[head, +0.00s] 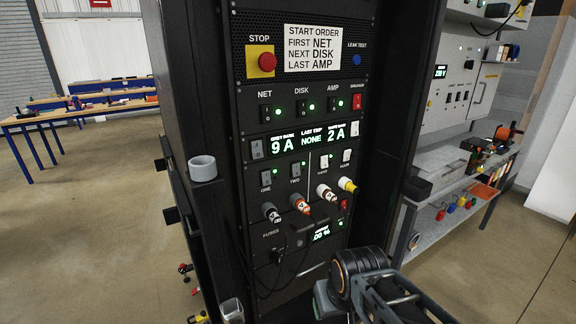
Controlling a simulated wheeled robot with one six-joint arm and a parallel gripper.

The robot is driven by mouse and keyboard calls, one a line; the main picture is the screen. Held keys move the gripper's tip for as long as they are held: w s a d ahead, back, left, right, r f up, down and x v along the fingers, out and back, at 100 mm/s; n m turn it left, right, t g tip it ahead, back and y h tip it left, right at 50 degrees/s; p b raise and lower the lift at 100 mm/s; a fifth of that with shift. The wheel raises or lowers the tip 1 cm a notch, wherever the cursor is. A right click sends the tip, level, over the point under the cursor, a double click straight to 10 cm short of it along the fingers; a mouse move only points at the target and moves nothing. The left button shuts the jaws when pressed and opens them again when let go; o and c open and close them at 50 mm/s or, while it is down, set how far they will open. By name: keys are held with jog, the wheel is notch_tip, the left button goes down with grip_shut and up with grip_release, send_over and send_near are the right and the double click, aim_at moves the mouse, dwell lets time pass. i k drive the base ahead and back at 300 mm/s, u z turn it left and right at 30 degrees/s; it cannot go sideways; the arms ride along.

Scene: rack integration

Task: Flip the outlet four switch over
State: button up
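The outlet four switch (347,156) is a small pale rocker on the black rack panel, at the right end of the outlet row. I cannot make out which way it is tipped. In the same row are the switches for outlet one (265,178), outlet two (295,170) and outlet three (324,161). Below the row, a yellow plug (347,185) sits at the far right, beside white, orange and grey plugs. Part of my arm shows at the bottom right, low in front of the rack and apart from the switch. I cannot make out my gripper's fingers.
Above are the NET, DISK and AMP switches (302,108) with green lights, a red switch (357,101) and a red STOP button (267,62). A display (308,140) reads 9 A, NONE, 2 A. A grey cup (202,168) is on the left. Dark cables hang below.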

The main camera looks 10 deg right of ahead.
aim_at(347, 153)
jog(key=k, duration=0.6)
jog(key=z, duration=0.45)
jog(key=i, duration=1.4)
jog(key=u, duration=0.4)
